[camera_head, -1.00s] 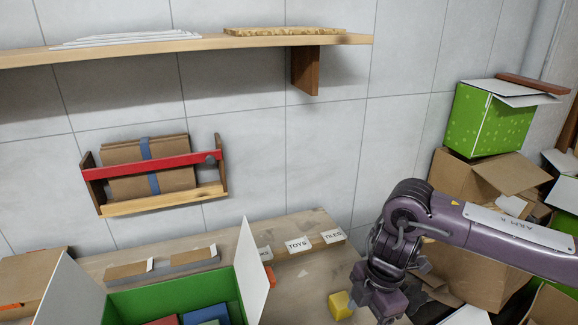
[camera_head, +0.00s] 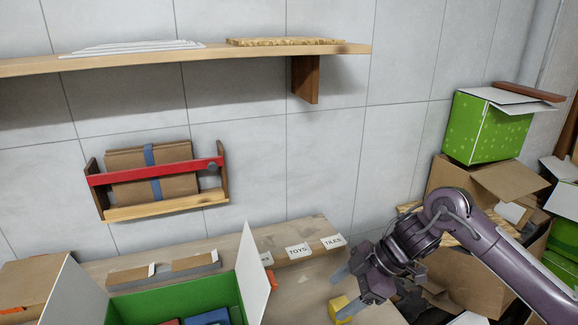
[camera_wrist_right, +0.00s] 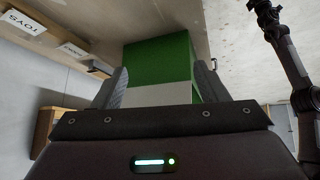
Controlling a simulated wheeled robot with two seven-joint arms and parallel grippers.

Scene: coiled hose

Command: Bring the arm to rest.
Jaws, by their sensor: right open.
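My right gripper (camera_head: 345,292) is open and empty at the lower right of the head view, above the right end of the wooden table (camera_head: 300,292). Its fingers point left, and a yellow block (camera_head: 338,308) shows close by them; I cannot tell whether they touch. In the right wrist view the two fingers of the gripper (camera_wrist_right: 160,88) stand apart, with the green and white open box beyond them (camera_wrist_right: 158,55). A dark arm, probably my left, shows at the right of that view; the state of its gripper is unclear.
The open box (camera_head: 175,297) holds red and blue things. Label cards (camera_head: 298,250) line the table's back edge. A wall shelf (camera_head: 225,54) and a red-barred rack (camera_head: 155,171) are behind. Cardboard boxes and a green box (camera_head: 487,127) are stacked at right.

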